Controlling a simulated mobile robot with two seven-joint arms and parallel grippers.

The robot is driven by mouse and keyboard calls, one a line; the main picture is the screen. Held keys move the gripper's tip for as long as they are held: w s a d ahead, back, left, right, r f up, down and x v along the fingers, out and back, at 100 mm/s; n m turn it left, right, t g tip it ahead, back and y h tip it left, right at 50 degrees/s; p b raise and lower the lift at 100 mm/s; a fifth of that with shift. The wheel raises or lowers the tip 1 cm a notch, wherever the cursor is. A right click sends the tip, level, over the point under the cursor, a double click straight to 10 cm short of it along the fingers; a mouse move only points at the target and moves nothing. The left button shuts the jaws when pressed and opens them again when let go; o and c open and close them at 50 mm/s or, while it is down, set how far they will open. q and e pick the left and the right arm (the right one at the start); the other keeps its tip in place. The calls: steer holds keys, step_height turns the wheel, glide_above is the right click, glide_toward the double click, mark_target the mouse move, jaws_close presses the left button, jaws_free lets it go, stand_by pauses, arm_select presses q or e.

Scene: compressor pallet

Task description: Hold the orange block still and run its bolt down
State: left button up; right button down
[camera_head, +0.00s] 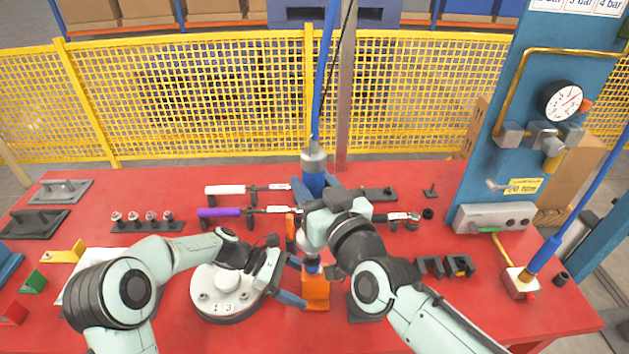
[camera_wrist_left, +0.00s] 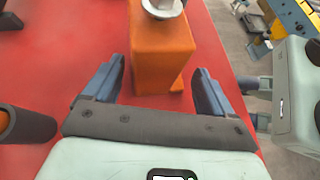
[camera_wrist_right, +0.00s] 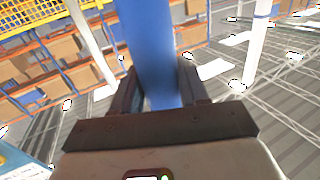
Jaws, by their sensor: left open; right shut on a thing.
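The orange block (camera_head: 316,291) stands on the red table at the front middle. My left gripper (camera_head: 296,281) is open, with one finger on each side of the block. In the left wrist view the block (camera_wrist_left: 163,52) stands between and just ahead of the spread fingers, with gaps on both sides. A round silver part (camera_wrist_left: 163,8) sits on its top; I cannot tell whether it is the bolt head. My right gripper (camera_wrist_right: 158,72) is shut on the blue hanging tool (camera_head: 314,180), held upright. The tool's lower end reaches the block's top, partly hidden by my right arm.
A round grey fixture (camera_head: 226,294) is left of the block, close to my left gripper. White (camera_head: 226,190) and purple (camera_head: 220,212) handled tools lie behind. Dark brackets (camera_head: 444,266) and a blue panel (camera_head: 520,110) with a gauge (camera_head: 563,101) are at right.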

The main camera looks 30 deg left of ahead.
mark_target(311, 288)
arm_select(q)
steer(key=shift+x, duration=1.55)
arm_select(e)
steer(key=shift+r, duration=0.2)
arm_select(q)
steer(key=shift+w+r, duration=0.1)
steer(key=c, duration=1.2)
steer(key=shift+c, duration=0.2)
arm_select(e)
steer(key=shift+w+d+r, duration=0.1)
steer(key=shift+w+r, duration=0.05)
steer(key=shift+r, duration=0.75)
steer(key=shift+w+d+r, duration=0.1)
steer(key=shift+r, duration=0.8)
steer(key=shift+s, duration=0.45)
steer(key=shift+f, duration=0.1)
